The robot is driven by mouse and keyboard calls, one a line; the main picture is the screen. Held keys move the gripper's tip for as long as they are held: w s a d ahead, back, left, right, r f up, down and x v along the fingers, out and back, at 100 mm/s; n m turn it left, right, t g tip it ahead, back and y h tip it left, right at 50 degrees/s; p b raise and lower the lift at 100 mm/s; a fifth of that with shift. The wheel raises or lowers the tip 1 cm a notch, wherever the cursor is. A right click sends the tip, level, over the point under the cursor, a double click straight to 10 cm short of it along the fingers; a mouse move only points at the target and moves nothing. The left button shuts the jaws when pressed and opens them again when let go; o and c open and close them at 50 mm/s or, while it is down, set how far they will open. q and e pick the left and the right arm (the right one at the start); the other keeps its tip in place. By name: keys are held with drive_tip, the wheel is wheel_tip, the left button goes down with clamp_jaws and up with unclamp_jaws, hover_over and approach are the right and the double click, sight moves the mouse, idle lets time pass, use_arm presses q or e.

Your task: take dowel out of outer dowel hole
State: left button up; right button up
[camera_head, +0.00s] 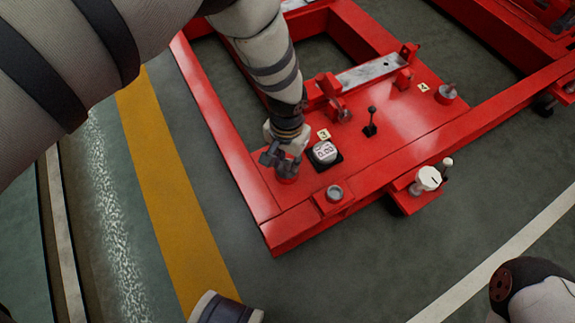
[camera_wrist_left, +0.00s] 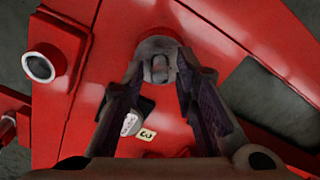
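A grey dowel (camera_wrist_left: 160,68) stands upright in a round grey-rimmed hole (camera_wrist_left: 158,44) on the red frame, seen from above in the left wrist view. In the head view, its red boss (camera_head: 287,174) is partly covered by my left gripper (camera_head: 280,156). The left gripper is above it, with its two dark fingers (camera_wrist_left: 162,80) apart on either side of the dowel. A gap seems to show on both sides; contact cannot be judged. A second grey-rimmed hole (camera_head: 335,193) near the frame's corner looks empty; it also shows in the left wrist view (camera_wrist_left: 40,66).
A display gauge (camera_head: 325,152) and a "3" label (camera_head: 324,134) sit close beside the left gripper. A black lever (camera_head: 371,121), a red clamp bracket (camera_head: 331,92) and another boss with a pin (camera_head: 447,93) stand farther right. A white knob (camera_head: 429,178) juts from the side.

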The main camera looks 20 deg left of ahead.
idle(0.8)
use_arm(q)
clamp_jaws()
